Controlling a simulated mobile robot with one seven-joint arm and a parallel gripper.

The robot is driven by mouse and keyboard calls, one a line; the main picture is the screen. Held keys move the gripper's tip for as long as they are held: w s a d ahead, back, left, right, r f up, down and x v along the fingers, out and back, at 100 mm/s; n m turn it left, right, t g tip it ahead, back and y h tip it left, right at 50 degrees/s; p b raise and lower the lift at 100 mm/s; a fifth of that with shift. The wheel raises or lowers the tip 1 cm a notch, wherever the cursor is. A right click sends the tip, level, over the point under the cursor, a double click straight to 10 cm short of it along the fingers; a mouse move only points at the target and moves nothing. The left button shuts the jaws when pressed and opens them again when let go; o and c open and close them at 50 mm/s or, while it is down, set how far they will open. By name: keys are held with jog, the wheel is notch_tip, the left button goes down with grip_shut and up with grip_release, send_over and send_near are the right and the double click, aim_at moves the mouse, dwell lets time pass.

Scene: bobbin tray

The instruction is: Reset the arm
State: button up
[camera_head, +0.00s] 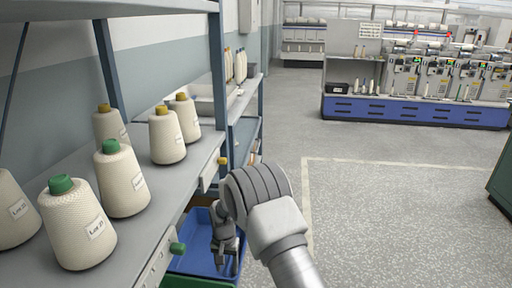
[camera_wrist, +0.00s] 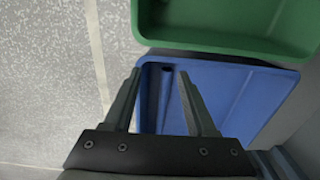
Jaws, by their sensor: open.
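My gripper (camera_head: 227,262) hangs beside the front of the shelf, pointing down over a blue bin. In the wrist view my gripper (camera_wrist: 157,78) has its two fingers spread apart with nothing between them. The blue bin (camera_head: 198,255) stands low by the shelf, and my arm hides part of it. In the wrist view the blue bin (camera_wrist: 250,112) lies beneath and beyond the fingers and looks empty where it shows.
A green bin (camera_wrist: 222,45) adjoins the blue bin. Several yarn cones, one a green-topped cone (camera_head: 76,225), stand on the grey shelf (camera_head: 140,225) at left. Blue-based machines (camera_head: 415,112) stand at the back. The speckled floor (camera_head: 400,220) at right is clear.

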jog(key=s+d+r+t, duration=0.15)
jog(key=d+r, duration=0.35)
jog(key=r, duration=0.5)
jog(key=s+d+r, duration=0.3)
jog(key=d+r, duration=0.1)
jog(key=r, duration=0.6)
jog(key=s+d+r+t, duration=0.1)
jog(key=s+d+r, duration=0.3)
jog(key=r, duration=0.6)
jog(key=s+d+r+n+t, duration=0.1)
jog(key=s+d+r, duration=0.15)
jog(key=s, duration=0.45)
jog(key=s+d+r+t, duration=0.1)
jog(key=s+d+r, duration=0.1)
jog(key=s+d, duration=0.35)
jog(key=s+d+r+n+t, duration=0.1)
jog(key=s+d+r, duration=0.15)
jog(key=s, duration=0.55)
notch_tip(320, 180, up, 20)
jog(key=p, duration=1.9)
jog(key=shift+s+f, duration=0.15)
jog(key=shift+s, duration=0.05)
